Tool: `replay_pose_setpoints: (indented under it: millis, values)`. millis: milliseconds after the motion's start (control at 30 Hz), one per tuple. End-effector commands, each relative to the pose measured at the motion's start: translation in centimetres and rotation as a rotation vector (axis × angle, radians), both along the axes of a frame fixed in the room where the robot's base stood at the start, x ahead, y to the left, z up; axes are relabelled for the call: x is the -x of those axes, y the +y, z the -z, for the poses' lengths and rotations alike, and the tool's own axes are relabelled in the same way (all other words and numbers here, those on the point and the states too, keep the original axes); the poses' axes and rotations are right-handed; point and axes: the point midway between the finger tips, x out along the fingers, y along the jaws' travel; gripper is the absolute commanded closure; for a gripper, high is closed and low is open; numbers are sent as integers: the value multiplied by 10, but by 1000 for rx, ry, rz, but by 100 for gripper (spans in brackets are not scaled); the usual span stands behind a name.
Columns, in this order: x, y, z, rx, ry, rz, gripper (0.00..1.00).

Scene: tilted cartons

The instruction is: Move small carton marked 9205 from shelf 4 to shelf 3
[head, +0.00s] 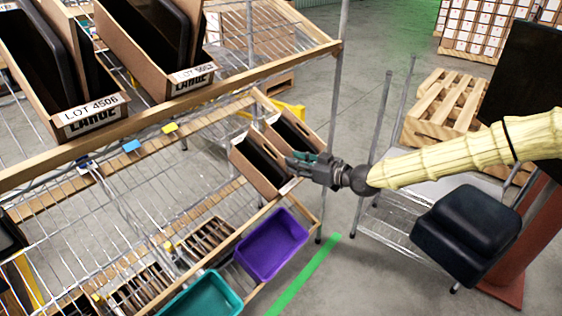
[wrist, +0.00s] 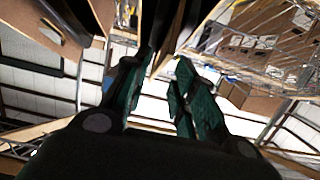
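Two small brown cartons with dark contents sit tilted, side by side, on the middle shelf (head: 150,145) at its right end. The nearer small carton (head: 258,168) has its front end close to my gripper (head: 292,160); the other small carton (head: 291,130) is just behind it. I cannot read 9205 on either. In the wrist view my gripper (wrist: 167,60) has its green-padded fingers apart, with a bright gap between them. Dark and brown carton parts (wrist: 102,12) show beyond the tips. I cannot tell whether the fingers touch a carton.
Large cartons marked LOT 4506 (head: 92,116) and another LOT number (head: 192,80) stand on the shelf above. A purple bin (head: 272,246) and a teal bin (head: 205,296) sit lower. A wire cart (head: 400,215) and wooden pallets (head: 445,110) stand to the right.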

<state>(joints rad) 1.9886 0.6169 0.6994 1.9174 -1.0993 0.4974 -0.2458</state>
Motion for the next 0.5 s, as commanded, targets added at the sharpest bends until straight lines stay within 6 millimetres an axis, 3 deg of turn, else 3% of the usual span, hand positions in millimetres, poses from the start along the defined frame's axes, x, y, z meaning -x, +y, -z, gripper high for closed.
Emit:
replay_pose_setpoints:
  millis: [200, 500]
  values:
    - [-13, 21, 6, 0, 0, -2, 73]
    - [-24, 34, 9, 0, 0, 0, 73]
